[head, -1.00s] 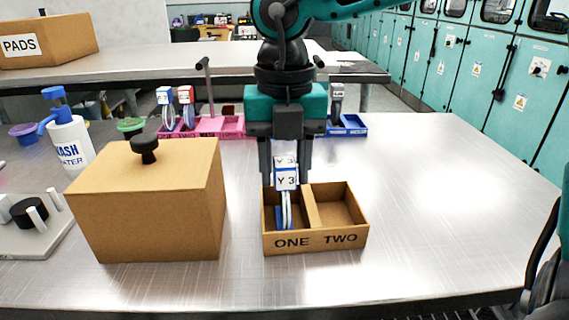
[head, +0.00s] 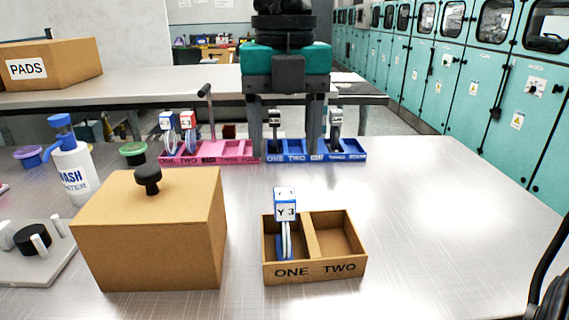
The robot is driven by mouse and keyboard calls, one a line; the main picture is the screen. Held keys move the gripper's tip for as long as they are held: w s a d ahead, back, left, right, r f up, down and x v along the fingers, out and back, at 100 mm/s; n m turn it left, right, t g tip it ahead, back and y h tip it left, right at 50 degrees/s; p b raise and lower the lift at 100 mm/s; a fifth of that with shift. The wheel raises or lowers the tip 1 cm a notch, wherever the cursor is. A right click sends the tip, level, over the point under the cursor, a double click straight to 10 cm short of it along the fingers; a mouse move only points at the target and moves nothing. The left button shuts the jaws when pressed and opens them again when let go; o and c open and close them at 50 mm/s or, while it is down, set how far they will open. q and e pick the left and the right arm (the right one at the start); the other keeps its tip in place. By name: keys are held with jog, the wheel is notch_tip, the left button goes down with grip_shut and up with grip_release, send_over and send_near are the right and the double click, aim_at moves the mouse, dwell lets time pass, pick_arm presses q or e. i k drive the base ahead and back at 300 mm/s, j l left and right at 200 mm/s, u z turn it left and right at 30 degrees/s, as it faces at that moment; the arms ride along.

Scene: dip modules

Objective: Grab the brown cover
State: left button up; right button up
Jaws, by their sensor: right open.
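The brown cover (head: 150,235) is a large cardboard-coloured box with a black knob (head: 148,180) on top. It stands on the metal table at the left front. My left gripper is not in view. Whatever is under the cover is hidden.
A brown tray (head: 315,275) marked ONE and TWO holds a Y3 module (head: 285,225) in ONE. Pink (head: 225,158) and blue (head: 345,156) trays stand behind. A wash bottle (head: 73,165) and grey fixture (head: 35,262) are left. The table's right side is clear.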

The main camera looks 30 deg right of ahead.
aim_at(148, 228)
jog(key=k+j, duration=0.8)
jog(key=k, duration=0.05)
